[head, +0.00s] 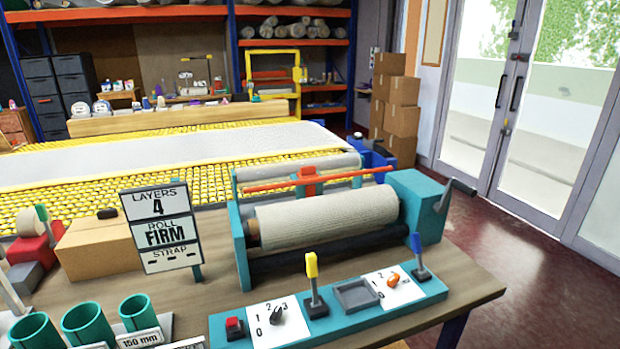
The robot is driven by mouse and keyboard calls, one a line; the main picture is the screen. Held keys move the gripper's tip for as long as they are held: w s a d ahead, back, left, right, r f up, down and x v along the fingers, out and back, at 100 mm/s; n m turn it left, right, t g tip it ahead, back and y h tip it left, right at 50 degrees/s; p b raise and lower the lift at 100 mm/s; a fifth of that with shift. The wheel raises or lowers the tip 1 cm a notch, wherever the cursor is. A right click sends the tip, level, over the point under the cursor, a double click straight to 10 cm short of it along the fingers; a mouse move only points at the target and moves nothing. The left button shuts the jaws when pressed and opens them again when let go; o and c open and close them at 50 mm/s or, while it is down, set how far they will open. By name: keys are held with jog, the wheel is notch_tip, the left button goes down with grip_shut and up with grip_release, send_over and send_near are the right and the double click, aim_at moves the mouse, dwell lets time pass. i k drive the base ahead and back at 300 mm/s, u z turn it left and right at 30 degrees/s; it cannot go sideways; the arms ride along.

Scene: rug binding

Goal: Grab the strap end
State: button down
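I cannot pick out a strap end for certain. A teal rolling machine (423,207) stands on the wooden bench, holding a pale grey roll of rug (328,215) that lies level between its end blocks. An orange bar with a red-orange block (307,181) runs above and behind the roll. A sign (161,228) left of the machine reads LAYERS 4, ROLL FIRM, STRAP; nothing readable shows under STRAP. My gripper is not in view.
A control panel (335,325) with a yellow lever (312,268), a blue lever (416,246) and dials lies in front. Green cups (88,322), a cardboard box (97,249) and a red dispenser (32,249) crowd the left. A crank (458,187) sticks out right, beside open floor.

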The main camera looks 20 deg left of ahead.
aim_at(309, 172)
jog(key=u, duration=0.45)
jog(key=k, duration=1.05)
jog(key=u, duration=1.2)
jog(key=i, duration=1.2)
jog(key=z, duration=0.7)
jog(key=i, duration=0.55)
jog(key=z, duration=0.35)
